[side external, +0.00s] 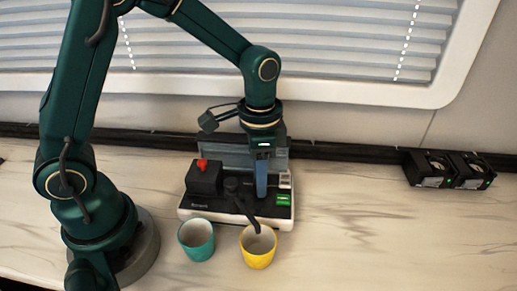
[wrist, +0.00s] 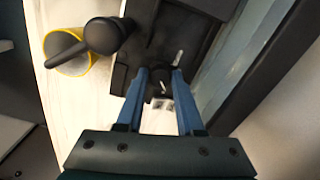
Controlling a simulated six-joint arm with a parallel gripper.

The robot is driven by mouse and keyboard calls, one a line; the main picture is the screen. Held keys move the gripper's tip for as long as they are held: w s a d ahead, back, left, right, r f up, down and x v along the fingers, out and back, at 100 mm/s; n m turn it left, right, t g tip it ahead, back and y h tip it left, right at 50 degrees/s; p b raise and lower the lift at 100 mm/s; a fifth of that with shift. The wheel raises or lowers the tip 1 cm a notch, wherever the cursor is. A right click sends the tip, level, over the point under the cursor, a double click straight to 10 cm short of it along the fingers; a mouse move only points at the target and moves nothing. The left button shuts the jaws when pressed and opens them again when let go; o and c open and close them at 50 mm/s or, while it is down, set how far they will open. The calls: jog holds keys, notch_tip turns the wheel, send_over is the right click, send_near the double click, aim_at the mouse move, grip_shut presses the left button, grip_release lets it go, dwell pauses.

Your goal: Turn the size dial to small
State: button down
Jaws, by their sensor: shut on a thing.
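The machine (side external: 240,217) is black and white and stands on the counter, with a small green display (side external: 283,200) at its right. My gripper (side external: 262,194) points down at the right part of its top, with blue fingers. In the wrist view my gripper (wrist: 160,74) has its fingers on both sides of a small dark dial (wrist: 157,86) and is shut on it. A white mark shows on the dial. The fingers hide its sides, and I cannot read its setting. In the side view the dial is hidden by the fingers.
A yellow cup (side external: 258,258) stands under the machine's black spout arm (side external: 242,206). A teal cup (side external: 197,254) stands left of it. A red knob (side external: 202,164) tops the machine's left block. A black two-part device (side external: 448,171) sits far right; the counter between is clear.

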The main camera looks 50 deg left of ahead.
jog(key=n, duration=0.4)
jog(key=shift+n, duration=0.4)
jog(key=n, duration=0.4)
jog(key=shift+n, duration=0.3)
